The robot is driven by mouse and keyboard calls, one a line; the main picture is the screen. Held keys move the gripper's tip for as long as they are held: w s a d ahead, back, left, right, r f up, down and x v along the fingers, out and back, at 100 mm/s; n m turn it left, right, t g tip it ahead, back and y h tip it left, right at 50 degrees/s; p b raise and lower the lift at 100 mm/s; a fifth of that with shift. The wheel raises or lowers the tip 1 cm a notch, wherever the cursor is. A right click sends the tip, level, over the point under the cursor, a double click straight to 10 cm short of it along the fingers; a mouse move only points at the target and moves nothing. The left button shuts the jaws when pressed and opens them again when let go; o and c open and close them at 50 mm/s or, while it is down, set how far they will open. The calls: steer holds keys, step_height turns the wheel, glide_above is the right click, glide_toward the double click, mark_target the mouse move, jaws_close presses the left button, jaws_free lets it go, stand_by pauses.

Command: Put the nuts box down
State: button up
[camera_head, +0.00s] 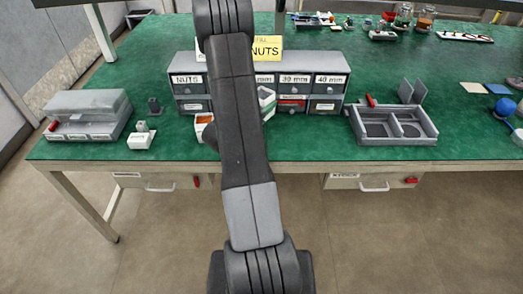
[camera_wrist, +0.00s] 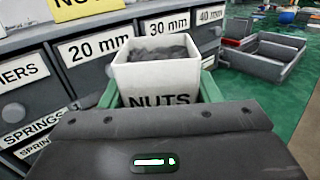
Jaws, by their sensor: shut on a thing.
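The nuts box (camera_wrist: 158,78) is a small white open-topped box marked NUTS, filled with grey pieces, upright in the middle of the wrist view. My gripper (camera_wrist: 160,92) is shut on it, with a green finger along each side. In the head view, part of the white box (camera_head: 264,97) shows just right of my arm, in front of the drawer cabinet. My arm hides most of my gripper there. The box's underside is hidden, so I cannot tell whether it touches the green table (camera_head: 330,152).
The grey drawer cabinet (camera_head: 327,90) with labelled drawers stands close behind the box. A grey divided tray (camera_head: 393,127) lies to the right and a grey bin unit (camera_head: 88,115) to the left.

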steer(key=m+g+h+b, duration=0.1)
steer(key=b, duration=0.5)
steer(key=shift+f, duration=0.35)
steer(key=b, duration=0.4)
steer(key=shift+s+a+r+h, duration=0.1)
steer(key=shift+s+r+h, duration=0.25)
steer(key=shift+s+h, duration=0.05)
steer(key=shift+f, duration=0.1)
step_height(320, 180, down, 10)
steer(key=shift+r+b, duration=0.25)
steer(key=shift+b, duration=0.3)
steer(key=shift+f, duration=0.15)
steer(key=o, duration=1.2)
steer(key=shift+s, duration=0.1)
steer(key=shift+c, duration=0.2)
